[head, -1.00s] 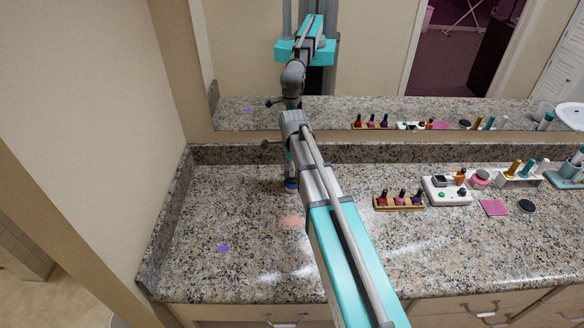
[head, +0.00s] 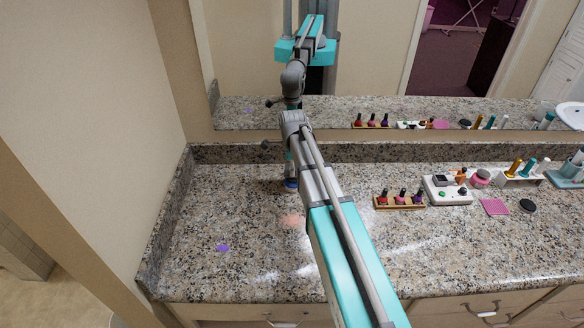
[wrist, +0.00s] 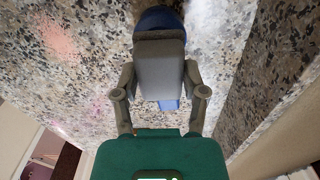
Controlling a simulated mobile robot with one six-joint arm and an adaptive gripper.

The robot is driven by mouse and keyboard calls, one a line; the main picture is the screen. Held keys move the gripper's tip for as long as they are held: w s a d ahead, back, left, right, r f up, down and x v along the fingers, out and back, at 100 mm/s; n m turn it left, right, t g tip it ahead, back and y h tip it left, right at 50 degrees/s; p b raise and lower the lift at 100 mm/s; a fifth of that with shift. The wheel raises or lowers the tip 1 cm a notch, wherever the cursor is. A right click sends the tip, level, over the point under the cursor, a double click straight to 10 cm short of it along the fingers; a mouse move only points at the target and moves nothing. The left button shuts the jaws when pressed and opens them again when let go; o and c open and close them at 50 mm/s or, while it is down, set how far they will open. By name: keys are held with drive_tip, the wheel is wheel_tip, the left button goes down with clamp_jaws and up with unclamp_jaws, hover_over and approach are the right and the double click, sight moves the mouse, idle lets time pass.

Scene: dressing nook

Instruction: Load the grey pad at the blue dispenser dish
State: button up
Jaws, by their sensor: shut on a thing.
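In the wrist view, my gripper (wrist: 160,75) is shut on the grey pad (wrist: 160,60), a light grey block between its two fingers. The blue dispenser dish (wrist: 158,17) shows just beyond the far edge of the pad, partly hidden by it. A small blue patch (wrist: 168,105) shows below the pad. In the head view, the blue dish (head: 291,184) stands on the counter at the lower end of my arm; my arm hides the pad and most of the gripper. I cannot tell whether the pad touches the dish.
On the granite counter (head: 190,265), a wooden rack of polish bottles (head: 399,203), a white device (head: 446,190), a pink mat (head: 495,207) and a dark disc (head: 527,206) stand to the right. A purple patch (head: 222,248) lies left. A mirror and backsplash are behind.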

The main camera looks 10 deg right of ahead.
drive_tip(key=shift+f+b, duration=0.95)
drive_tip(key=shift+f, duration=0.05)
idle(2.5)
drive_tip(key=shift+r, duration=0.15)
drive_tip(key=shift+r+p, duration=3.4)
drive_tip(key=shift+p, duration=0.15)
drive_tip(key=shift+r+p, duration=0.7)
